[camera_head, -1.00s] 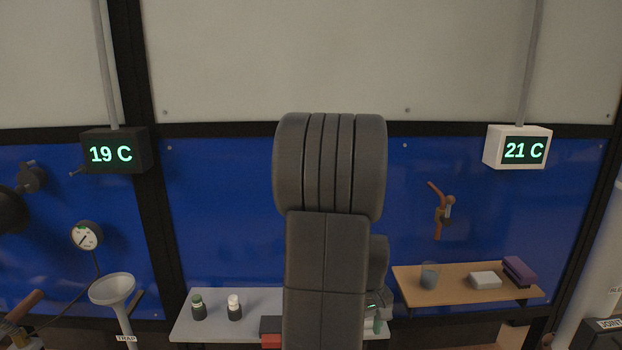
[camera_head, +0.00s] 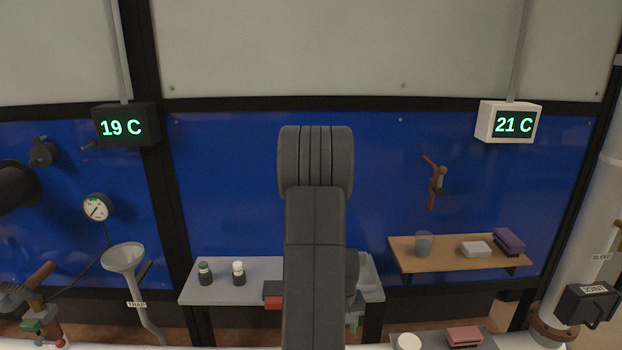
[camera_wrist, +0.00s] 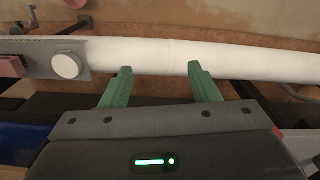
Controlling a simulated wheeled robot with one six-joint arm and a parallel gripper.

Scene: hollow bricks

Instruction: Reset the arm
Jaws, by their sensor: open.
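My gripper (camera_wrist: 160,82) shows in the wrist view with its two green fingers spread apart and nothing between them. A long white pipe (camera_wrist: 225,60) runs across the picture just beyond the fingertips; I cannot tell whether they touch it. In the head view my dark grey arm stands upright in the middle and hides part of the blue wall and the grey table. My gripper's fingers are not clearly visible in the head view.
A grey table (camera_head: 215,292) holds two small bottles and a red-and-black block (camera_head: 273,295). A wooden shelf (camera_head: 440,257) holds a glass (camera_head: 424,244), a white block and a purple block. A funnel (camera_head: 124,258) stands left; a vertical pipe (camera_head: 590,235) stands right.

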